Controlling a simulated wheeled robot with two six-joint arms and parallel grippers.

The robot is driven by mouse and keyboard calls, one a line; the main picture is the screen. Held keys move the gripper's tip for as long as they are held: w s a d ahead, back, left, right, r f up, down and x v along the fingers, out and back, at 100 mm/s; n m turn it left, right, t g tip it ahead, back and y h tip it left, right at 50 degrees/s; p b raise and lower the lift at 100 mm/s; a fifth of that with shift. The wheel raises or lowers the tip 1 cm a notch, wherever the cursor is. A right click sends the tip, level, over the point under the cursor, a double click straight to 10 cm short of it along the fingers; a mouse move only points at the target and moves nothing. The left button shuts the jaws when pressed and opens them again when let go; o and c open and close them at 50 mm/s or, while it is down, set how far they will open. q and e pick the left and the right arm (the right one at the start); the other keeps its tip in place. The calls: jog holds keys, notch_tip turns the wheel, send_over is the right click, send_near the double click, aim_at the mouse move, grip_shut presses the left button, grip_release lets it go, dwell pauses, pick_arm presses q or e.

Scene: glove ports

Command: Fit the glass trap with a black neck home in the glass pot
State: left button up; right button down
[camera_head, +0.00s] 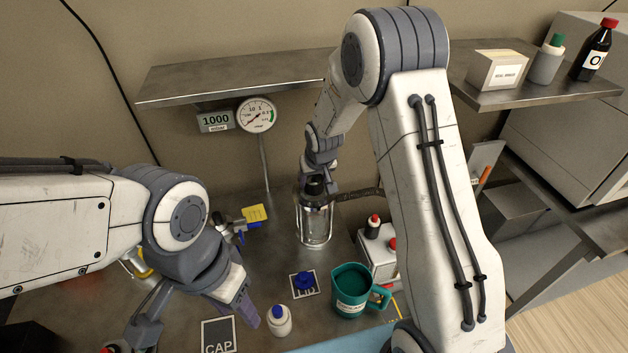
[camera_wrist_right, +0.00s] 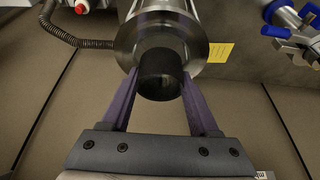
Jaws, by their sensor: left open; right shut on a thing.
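The glass pot (camera_head: 314,228) stands upright on the metal bench, clear-walled with a bright rim. The trap's black neck (camera_head: 314,187) shows above the pot's mouth, in line with it. My right gripper (camera_head: 315,180) reaches down from above and is shut on this neck. In the right wrist view the two purple fingers (camera_wrist_right: 160,95) press on either side of the black neck (camera_wrist_right: 160,72), with a round metallic rim (camera_wrist_right: 205,48) around it. The trap's glass body and its depth in the pot cannot be told. My left gripper (camera_head: 197,318) is open and empty at front left.
A white bottle with a blue cap (camera_head: 279,321) stands close beside the left gripper. A gauge (camera_head: 257,115) hangs behind.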

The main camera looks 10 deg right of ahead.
dwell(0.4)
jog(key=shift+c, duration=0.3)
grip_release()
jog(key=shift+f, duration=0.1)
jog(key=b+v, duration=0.1)
jog(key=v, duration=0.9)
jog(key=shift+r+b, duration=0.3)
jog(key=shift+b, duration=0.1)
